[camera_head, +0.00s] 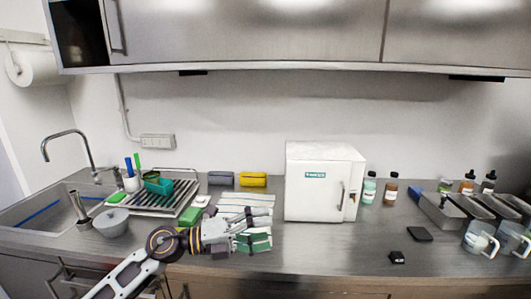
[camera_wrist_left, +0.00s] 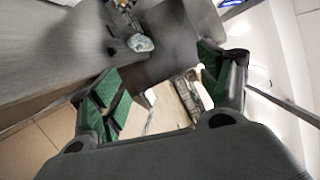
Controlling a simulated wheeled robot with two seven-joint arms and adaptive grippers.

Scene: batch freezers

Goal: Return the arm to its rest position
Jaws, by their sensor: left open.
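My left arm comes in from the lower left in the head view. Its gripper (camera_head: 262,229) is above the front of the counter, to the left of the white freezer box (camera_head: 312,192). In the left wrist view the green-padded fingers of my left gripper (camera_wrist_left: 165,92) are spread wide apart with nothing held between them. My right gripper is not in view.
The steel counter (camera_head: 330,252) is clear in front of the freezer. A sink (camera_head: 40,209) and dish rack (camera_head: 165,200) are at left. Bottles (camera_head: 390,191), steel trays (camera_head: 440,212) and clear jugs (camera_head: 481,240) are at right. Cabinets (camera_head: 250,32) hang above.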

